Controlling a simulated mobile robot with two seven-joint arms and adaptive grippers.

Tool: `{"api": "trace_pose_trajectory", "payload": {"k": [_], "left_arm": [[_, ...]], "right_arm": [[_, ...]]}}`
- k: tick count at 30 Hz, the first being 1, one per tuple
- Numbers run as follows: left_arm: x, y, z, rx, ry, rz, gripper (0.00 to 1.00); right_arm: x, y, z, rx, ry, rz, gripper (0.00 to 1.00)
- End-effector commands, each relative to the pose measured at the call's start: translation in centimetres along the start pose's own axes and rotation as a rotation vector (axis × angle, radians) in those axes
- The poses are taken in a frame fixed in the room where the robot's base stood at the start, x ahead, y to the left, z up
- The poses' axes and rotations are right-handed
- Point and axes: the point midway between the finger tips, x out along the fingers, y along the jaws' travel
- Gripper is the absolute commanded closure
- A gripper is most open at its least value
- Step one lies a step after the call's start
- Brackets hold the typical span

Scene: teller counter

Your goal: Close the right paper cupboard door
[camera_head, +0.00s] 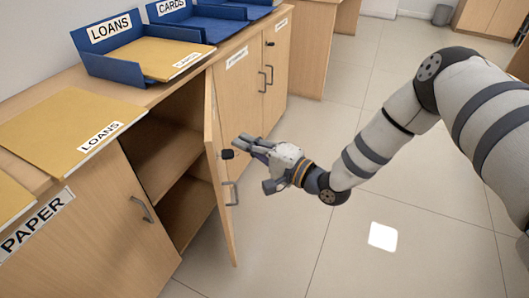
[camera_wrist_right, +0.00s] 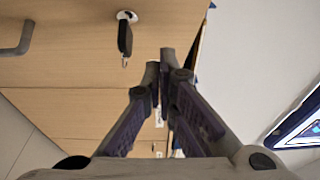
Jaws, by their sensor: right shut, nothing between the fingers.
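The right paper cupboard door (camera_head: 216,170) stands open, swung out from the cupboard into the aisle. It has a grey bar handle (camera_head: 232,193) and a dark lock with a hanging tag (camera_head: 227,154). My right gripper (camera_head: 243,144) is shut and empty, just right of the door near the lock's height. In the right wrist view the shut fingers (camera_wrist_right: 165,72) point at the wooden door face (camera_wrist_right: 70,70), with the lock tag (camera_wrist_right: 125,38) to their left. I cannot tell whether the fingertips touch the door. My left gripper is out of view.
The left paper door (camera_head: 110,225) is shut. The open compartment shows a shelf (camera_head: 165,165). On the counter are yellow folders (camera_head: 70,130) and blue trays (camera_head: 115,65). Another cupboard (camera_head: 240,85) stands shut beyond. The tiled floor (camera_head: 300,235) is clear.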

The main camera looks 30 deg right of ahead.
Motion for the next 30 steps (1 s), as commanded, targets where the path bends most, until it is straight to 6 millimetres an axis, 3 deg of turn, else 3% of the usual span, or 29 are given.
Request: {"api": "trace_pose_trajectory", "payload": {"k": [6,22,30], "left_arm": [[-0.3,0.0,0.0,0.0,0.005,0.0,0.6],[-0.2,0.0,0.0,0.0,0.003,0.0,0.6],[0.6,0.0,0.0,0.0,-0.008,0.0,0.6]], "right_arm": [[1.9,0.0,2.2,0.003,-0.004,0.002,1.0],[2.5,0.1,3.0,0.003,0.008,0.003,1.0],[5.6,0.3,6.7,0.007,0.129,0.005,1.0]]}}
